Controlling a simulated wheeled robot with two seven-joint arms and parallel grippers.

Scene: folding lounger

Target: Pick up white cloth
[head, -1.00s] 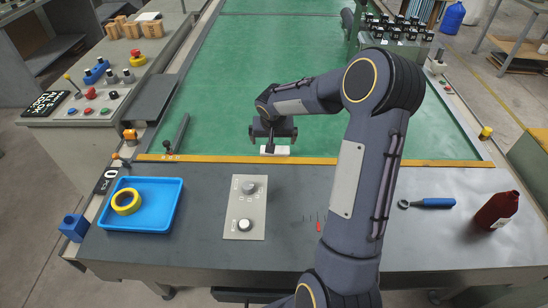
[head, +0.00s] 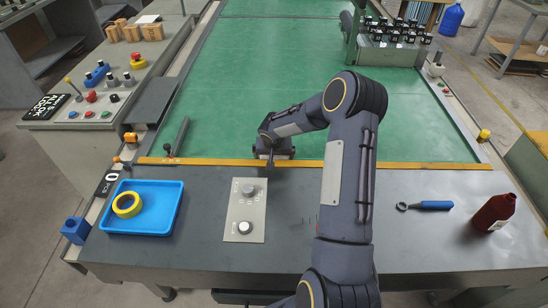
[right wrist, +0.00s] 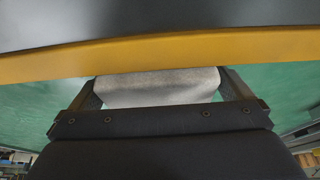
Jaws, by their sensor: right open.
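The white cloth (right wrist: 157,88) shows in the right wrist view as a pale, flat-fronted shape on the green surface, beside the yellow strip. It lies between the two fingers of my right gripper (right wrist: 161,84), which are open on either side of it. Whether they touch it I cannot tell. In the head view my right gripper (head: 272,158) is low at the yellow strip, and its body hides the cloth. My left gripper is in neither view.
The yellow strip (head: 415,164) borders the green surface (head: 300,50). On the grey front table are a blue tray (head: 170,222) with yellow tape (head: 117,206), a knob panel (head: 237,215), a blue-handled tool (head: 433,205) and a red bottle (head: 493,212).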

